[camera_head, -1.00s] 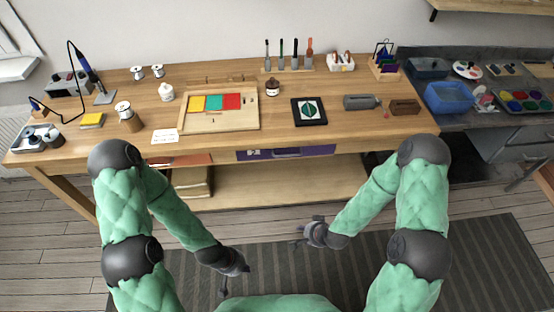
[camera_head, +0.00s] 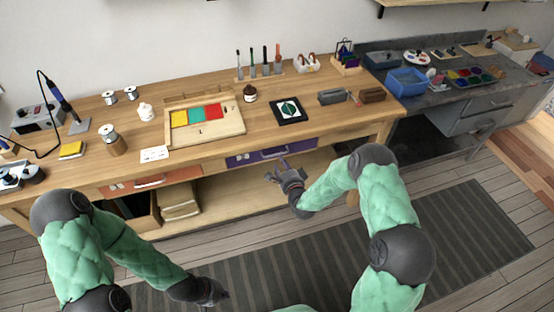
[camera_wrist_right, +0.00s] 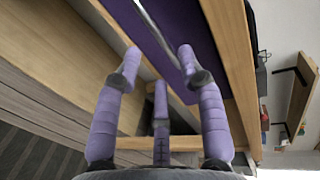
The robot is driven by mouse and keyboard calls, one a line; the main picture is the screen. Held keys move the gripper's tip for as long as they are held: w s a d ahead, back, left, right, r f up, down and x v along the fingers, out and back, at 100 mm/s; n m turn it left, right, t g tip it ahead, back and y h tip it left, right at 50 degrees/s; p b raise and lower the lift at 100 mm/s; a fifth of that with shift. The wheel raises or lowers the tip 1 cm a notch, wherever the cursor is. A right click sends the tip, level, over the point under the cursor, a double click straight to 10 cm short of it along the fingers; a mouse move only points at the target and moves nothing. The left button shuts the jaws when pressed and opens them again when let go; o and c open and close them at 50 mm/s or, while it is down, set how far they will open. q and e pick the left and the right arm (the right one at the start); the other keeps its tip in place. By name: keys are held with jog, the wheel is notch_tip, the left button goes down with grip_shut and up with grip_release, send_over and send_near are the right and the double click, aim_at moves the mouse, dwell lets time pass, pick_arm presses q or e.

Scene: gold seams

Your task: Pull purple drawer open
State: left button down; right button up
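The purple drawer (camera_head: 241,161) is in the front of the wooden workbench and looks shut. Its pale bar handle (camera_head: 274,154) runs along the front. In the right wrist view, the purple front (camera_wrist_right: 190,25) and the handle (camera_wrist_right: 157,35) run slantwise at the top. My right gripper (camera_head: 276,172) is just in front of the drawer, near the handle. In the wrist view its purple fingers (camera_wrist_right: 159,60) are spread, with the handle passing between the upper two tips; contact cannot be made out. My left gripper (camera_head: 222,296) hangs low over the floor, away from the bench, its fingers too small to read.
An orange drawer (camera_head: 150,183) is to the left in the same bench. A lower shelf (camera_head: 235,197) holds a stack of boards (camera_head: 180,200). The bench top (camera_head: 330,125) carries a puzzle tray (camera_head: 240,131) and tools. Floor in front is clear, with a striped mat (camera_head: 330,255).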

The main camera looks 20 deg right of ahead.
jog(key=b+x, duration=0.1)
jog(key=x, duration=0.4)
jog(key=shift+w+f, duration=0.1)
jog(key=shift+w, duration=0.25)
grip_shut()
